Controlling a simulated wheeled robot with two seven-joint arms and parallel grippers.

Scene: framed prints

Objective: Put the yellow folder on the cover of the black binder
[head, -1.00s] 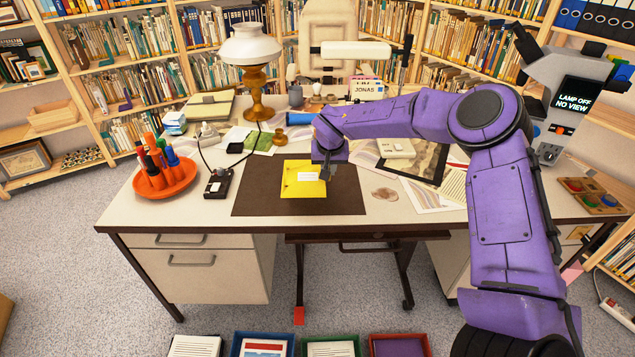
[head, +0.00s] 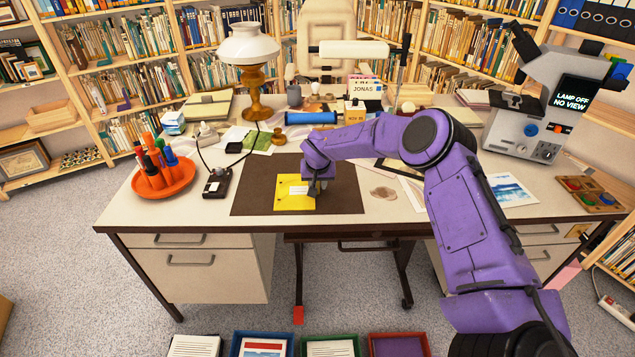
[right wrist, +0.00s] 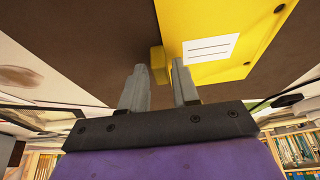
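The yellow folder (head: 294,193) has a white label and shows over the dark brown mat (head: 250,190) on the desk. In the right wrist view the yellow folder (right wrist: 225,40) has a small yellow tab at its edge. My left gripper is out of view. I cannot clearly make out a black binder on the desk; my right arm hides part of it.
An orange dish of markers (head: 165,178) and a small black device (head: 217,183) stand left of the mat. A lamp (head: 252,65) stands behind. A grey machine (head: 530,130) and a wooden tray (head: 588,193) are at the right. The desk's front edge is clear.

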